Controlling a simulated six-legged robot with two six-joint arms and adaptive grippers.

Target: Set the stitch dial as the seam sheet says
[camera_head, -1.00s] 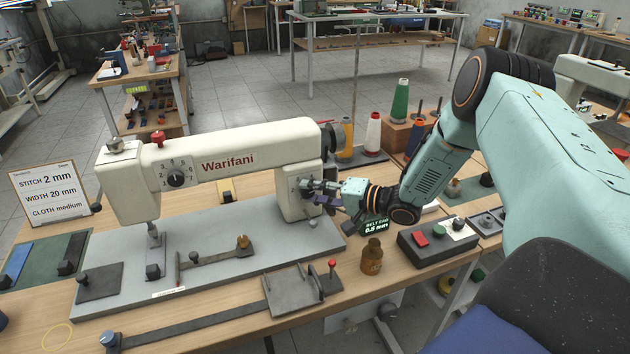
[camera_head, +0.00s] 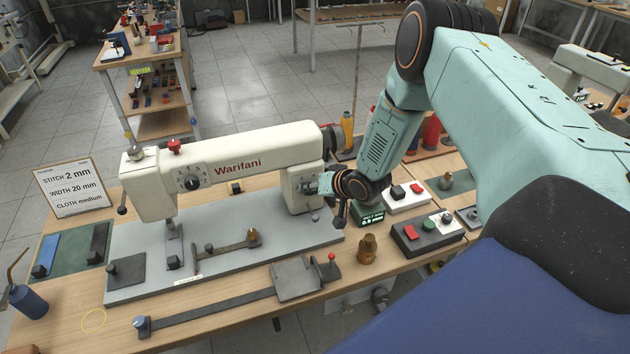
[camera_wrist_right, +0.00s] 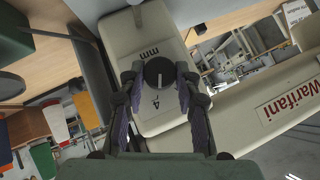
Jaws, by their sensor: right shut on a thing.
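The seam sheet (camera_head: 72,189) stands at the left and reads stitch 2 mm, width 20 mm, cloth medium. The cream Warifani sewing machine (camera_head: 250,158) stands on a grey plate. In the right wrist view, the black stitch dial (camera_wrist_right: 159,73) sits on a cream face marked "mm", with a 4 beside it and a light line across the knob. My right gripper (camera_wrist_right: 160,78) is shut on this dial, one finger at each side. In the head view, my right gripper (camera_head: 322,185) is at the machine's right pillar and largely hides the dial. My left gripper is out of view.
Another black numbered dial (camera_head: 191,183) is on the machine's head. A small display (camera_head: 370,215) is below my wrist. A blue oil can (camera_head: 28,302) is at the left edge.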

